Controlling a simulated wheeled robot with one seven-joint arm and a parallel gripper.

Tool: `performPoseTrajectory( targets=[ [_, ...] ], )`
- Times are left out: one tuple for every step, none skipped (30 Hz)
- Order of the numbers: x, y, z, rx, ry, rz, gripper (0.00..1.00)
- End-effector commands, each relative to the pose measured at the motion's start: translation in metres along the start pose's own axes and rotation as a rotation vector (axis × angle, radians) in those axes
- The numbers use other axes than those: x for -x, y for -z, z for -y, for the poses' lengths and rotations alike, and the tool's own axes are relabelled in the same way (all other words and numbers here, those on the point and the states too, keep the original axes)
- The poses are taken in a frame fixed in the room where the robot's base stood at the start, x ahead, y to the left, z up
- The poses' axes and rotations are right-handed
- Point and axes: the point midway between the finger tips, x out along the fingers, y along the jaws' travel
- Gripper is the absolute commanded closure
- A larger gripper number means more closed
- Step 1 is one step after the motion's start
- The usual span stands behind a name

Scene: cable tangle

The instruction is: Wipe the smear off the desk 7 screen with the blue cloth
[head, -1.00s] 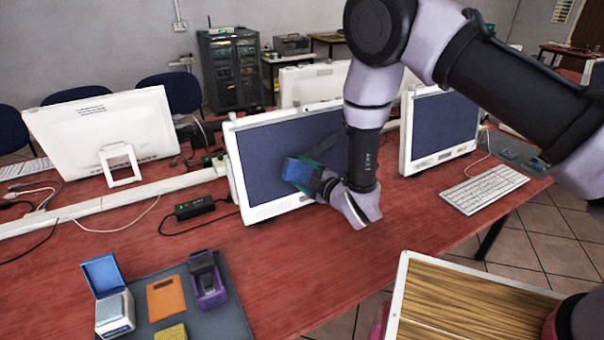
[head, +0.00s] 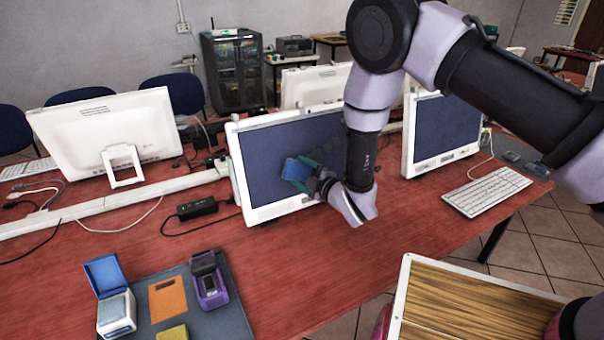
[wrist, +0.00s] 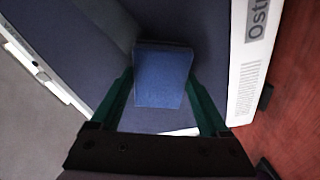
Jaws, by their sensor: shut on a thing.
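The blue cloth (head: 296,170) is a folded pad held in my gripper (head: 308,176). In the wrist view the cloth (wrist: 163,76) sits between the two green fingers of my gripper (wrist: 162,95), which are shut on it. The cloth is in front of the dark screen (head: 268,150) of the white-framed monitor at the middle of the desk. It appears to be against or very near the glass; I cannot tell contact for certain. In the wrist view the screen (wrist: 100,30) fills the area behind the cloth.
A second monitor (head: 446,127) and a keyboard (head: 487,190) are on the right. A grey mat (head: 233,318) at lower left holds an open blue-lidded box (head: 116,312), an orange card (head: 167,299) and a purple device (head: 209,283). The red desk (head: 290,260) before the screen is clear.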

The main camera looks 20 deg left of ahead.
Motion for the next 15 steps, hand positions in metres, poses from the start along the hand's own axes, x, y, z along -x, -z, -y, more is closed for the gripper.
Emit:
performPoseTrajectory(
  targets=[
    [0.0, 0.0, 0.0, 0.0, 0.0, 0.0, 0.66],
    [0.0, 0.0, 0.0, 0.0, 0.0, 0.0, 0.66],
    [0.0, -0.001, -0.001, 0.0, 0.0, 0.001, 0.66],
    [0.0, -0.001, -0.001, 0.0, -0.001, 0.001, 0.66],
    [0.0, -0.002, -0.002, 0.0, -0.001, 0.001, 0.66],
    [0.0, -0.004, -0.004, 0.0, -0.002, 0.002, 0.66],
    [0.001, -0.005, -0.005, 0.0, -0.002, 0.002, 0.66],
    [0.001, -0.007, -0.007, 0.0, -0.002, 0.002, 0.66],
    [0.002, -0.009, -0.009, 0.0, -0.002, 0.001, 0.66],
    [0.002, -0.011, -0.011, 0.0, -0.002, 0.001, 0.66],
    [0.003, -0.013, -0.013, 0.0, -0.002, 0.001, 0.66],
    [0.003, -0.015, -0.015, 0.0, -0.002, 0.002, 0.66],
    [0.004, -0.018, -0.017, 0.0, -0.002, 0.002, 0.66],
    [0.004, -0.02, -0.019, 0.0, -0.002, 0.002, 0.66],
    [0.005, -0.022, -0.021, 0.0, -0.001, 0.001, 0.66]
  ],
)
